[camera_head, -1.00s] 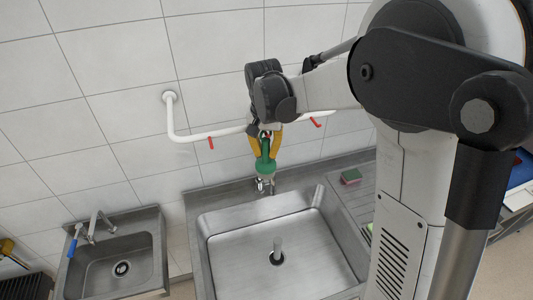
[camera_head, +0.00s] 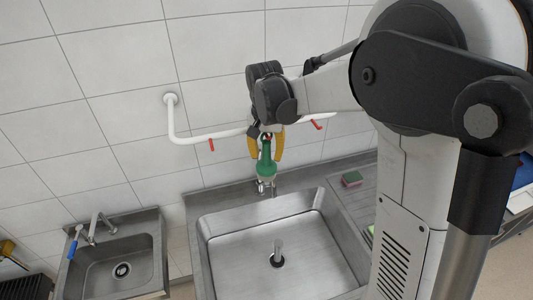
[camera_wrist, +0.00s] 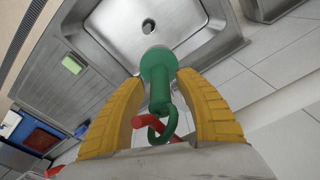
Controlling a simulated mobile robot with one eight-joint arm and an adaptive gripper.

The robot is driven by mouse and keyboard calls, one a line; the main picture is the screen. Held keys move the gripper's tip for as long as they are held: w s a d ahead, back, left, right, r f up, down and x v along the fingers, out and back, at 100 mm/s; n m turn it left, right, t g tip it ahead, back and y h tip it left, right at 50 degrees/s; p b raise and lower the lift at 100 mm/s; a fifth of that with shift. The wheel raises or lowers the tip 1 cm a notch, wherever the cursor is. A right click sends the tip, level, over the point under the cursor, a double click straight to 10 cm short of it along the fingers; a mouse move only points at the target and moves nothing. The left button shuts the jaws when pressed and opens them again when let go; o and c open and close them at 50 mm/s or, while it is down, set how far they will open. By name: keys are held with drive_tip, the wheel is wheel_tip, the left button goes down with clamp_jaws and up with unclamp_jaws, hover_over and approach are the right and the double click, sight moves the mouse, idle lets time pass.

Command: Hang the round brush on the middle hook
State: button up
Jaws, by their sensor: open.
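The round brush (camera_head: 265,154) has a green handle and head, with pale bristles below, and hangs head down in front of the wall rail. In the wrist view, the brush (camera_wrist: 158,65) has a green loop at its handle end, and the red middle hook (camera_wrist: 142,122) appears to pass through it. My gripper (camera_head: 266,156) has two yellow fingers, spread on either side of the handle. The wrist view shows gaps between the handle and both fingers of my gripper (camera_wrist: 160,90). The head camera sees little of the middle hook behind my gripper.
The white rail (camera_head: 205,135) carries a red left hook (camera_head: 211,145) and a red right hook (camera_head: 317,125). A large steel sink (camera_head: 230,245) lies below, with a tap (camera_head: 262,185) close under the brush. A sponge (camera_head: 351,178) lies at right; a smaller sink (camera_head: 90,280) stands at left.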

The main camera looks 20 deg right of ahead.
wheel_tip(320, 180, up, 12)
drive_tip(key=s, duration=0.1)
drive_tip(key=s+f+n+t+b, duration=0.1)
drive_tip(key=s+f+t+b, duration=0.1)
drive_tip(key=s+f+b, duration=0.5)
drive_tip(key=s+f+n+t+b, duration=0.2)
drive_tip(key=s+f+b, duration=0.5)
drive_tip(key=f+b, duration=0.9)
drive_tip(key=s+f+n+t+b, duration=0.2)
drive_tip(key=s+f+b, duration=0.5)
drive_tip(key=f+b, duration=0.5)
wheel_tip(320, 180, down, 5)
drive_tip(key=shift+f+y+b, duration=0.1)
drive_tip(key=shift+y+b, duration=0.2)
